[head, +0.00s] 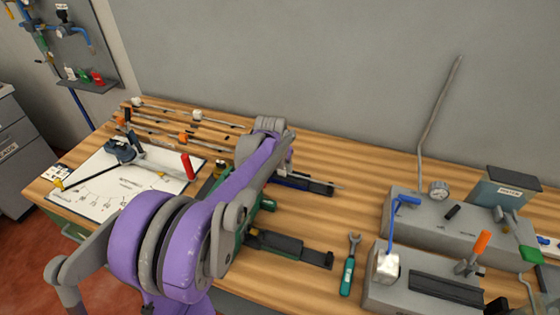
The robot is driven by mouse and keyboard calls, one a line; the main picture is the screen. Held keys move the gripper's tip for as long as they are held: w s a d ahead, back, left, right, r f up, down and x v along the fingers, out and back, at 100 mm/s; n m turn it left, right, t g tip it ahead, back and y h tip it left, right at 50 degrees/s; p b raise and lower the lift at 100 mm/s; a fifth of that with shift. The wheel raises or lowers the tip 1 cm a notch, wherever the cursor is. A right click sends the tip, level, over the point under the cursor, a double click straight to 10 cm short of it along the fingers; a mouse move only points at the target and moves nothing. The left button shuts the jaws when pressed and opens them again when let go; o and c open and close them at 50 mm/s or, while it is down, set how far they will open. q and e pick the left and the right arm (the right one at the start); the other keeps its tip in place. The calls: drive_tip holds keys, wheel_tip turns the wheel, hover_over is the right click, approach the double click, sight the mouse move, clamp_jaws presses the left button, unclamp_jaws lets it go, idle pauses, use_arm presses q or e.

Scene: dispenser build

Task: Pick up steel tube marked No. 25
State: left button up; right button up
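Several thin tubes or rods lie on a rack (165,124) at the back left of the bench, some with white or orange end pieces. No marking No. 25 can be read, so I cannot tell which is the tube. My purple arm reaches over the middle of the bench, to the right of the rack. Its wrist is at the back of the bench. The fingers of my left gripper are hidden or too small to make out. My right gripper is not in view.
A printed angle sheet (100,195) with a bending tool (122,152) lies at the left. A green-handled wrench (348,272) lies right of the arm. Bare wood lies between.

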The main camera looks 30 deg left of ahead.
use_arm(q)
drive_tip(key=shift+w+f, duration=0.1)
drive_tip(key=shift+f, duration=0.15)
clamp_jaws()
idle(0.3)
